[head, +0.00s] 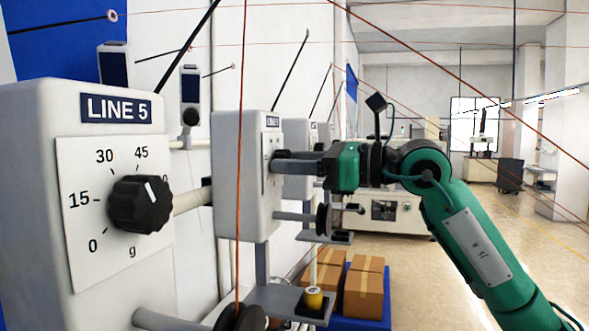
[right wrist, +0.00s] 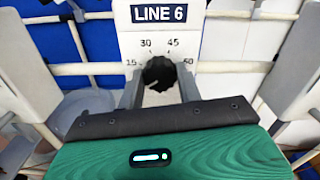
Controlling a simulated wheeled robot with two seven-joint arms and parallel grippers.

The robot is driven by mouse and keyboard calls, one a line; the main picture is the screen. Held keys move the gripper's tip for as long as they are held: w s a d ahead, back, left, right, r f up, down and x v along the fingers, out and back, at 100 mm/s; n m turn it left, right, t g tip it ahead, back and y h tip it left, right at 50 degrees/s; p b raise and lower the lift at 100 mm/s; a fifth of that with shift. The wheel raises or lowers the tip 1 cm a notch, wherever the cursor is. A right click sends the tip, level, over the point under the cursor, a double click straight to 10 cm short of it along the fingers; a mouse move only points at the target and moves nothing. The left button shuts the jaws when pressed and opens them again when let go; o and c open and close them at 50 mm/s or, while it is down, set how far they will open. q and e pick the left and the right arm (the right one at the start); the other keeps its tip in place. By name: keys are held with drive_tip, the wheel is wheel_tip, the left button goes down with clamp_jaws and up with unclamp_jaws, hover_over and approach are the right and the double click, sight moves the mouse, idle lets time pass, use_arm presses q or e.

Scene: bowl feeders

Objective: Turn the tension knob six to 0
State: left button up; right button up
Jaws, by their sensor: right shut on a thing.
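The line 6 unit (head: 238,165) is a grey housing seen side-on in the head view. In the right wrist view its LINE 6 label (right wrist: 160,15) and dial plate (right wrist: 160,50) face me, with 15, 30, 45 and 60 showing. Tension knob six (right wrist: 160,72) is black and round. A faint light mark on it seems to slant to the lower left; the 0 is hidden. My right gripper (head: 281,160) reaches the plate from the right and is shut on the knob, one finger at each side (right wrist: 160,88). My left gripper is not in view.
The line 5 unit (head: 100,280) stands close at the left; its black knob (head: 140,204) points up near 45. Thin threads (head: 241,90) cross the view. A spool wheel (head: 323,219) sits below my right gripper. Cardboard boxes (head: 363,294) stand beyond. The floor at right is open.

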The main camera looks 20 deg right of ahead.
idle(0.4)
drive_tip(key=o, duration=1)
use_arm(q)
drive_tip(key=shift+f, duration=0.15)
use_arm(e)
drive_tip(key=shift+d, duration=0.1)
drive_tip(key=shift+s+d+f+b, duration=0.1)
drive_tip(key=shift+s+d+b, duration=0.1)
drive_tip(key=shift+d+b, duration=0.1)
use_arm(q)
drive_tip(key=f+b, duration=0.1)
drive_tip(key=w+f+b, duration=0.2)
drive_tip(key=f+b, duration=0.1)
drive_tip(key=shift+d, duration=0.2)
use_arm(e)
drive_tip(key=v, duration=1.3)
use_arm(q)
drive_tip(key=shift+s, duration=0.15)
use_arm(e)
drive_tip(key=shift+a, duration=0.1)
